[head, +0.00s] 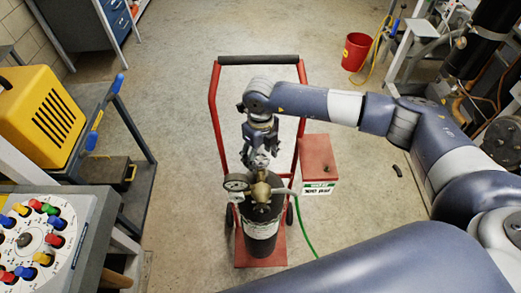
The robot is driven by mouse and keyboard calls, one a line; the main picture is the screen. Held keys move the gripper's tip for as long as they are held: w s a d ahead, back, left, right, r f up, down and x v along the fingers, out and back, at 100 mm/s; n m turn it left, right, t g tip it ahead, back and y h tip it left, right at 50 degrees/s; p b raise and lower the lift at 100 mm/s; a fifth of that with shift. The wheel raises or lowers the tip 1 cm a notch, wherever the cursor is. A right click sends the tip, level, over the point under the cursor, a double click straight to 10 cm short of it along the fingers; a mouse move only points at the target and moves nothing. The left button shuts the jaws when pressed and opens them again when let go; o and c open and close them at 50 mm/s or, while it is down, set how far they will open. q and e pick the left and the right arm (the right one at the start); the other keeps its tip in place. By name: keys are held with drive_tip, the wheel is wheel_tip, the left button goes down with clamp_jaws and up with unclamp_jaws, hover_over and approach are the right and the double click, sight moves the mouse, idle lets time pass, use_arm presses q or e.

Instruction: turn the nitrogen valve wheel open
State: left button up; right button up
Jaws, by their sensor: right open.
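A dark gas cylinder (262,235) stands upright on a red hand cart (214,115) in the middle of the head view. On its top are a brass fitting (261,190) and a round gauge (237,183). A small grey, metallic valve wheel (260,161) appears just above the fitting, partly covered. My right gripper (262,148) points down over it, open, with its fingers close above or around the wheel. Whether they touch it cannot be told. My left gripper is not in view.
A red box (318,158) with a white label stands right of the cylinder, and a green hose (305,235) runs by it. A yellow machine (40,119) and a panel of coloured knobs (33,240) are at left. A red bucket (356,51) stands on open floor behind.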

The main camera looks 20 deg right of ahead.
drive_tip(key=m, duration=0.4)
drive_tip(key=shift+f, duration=0.15)
drive_tip(key=m, duration=0.4)
drive_tip(key=shift+p, duration=0.3)
drive_tip(key=shift+c, duration=0.2)
drive_tip(key=c, duration=0.8)
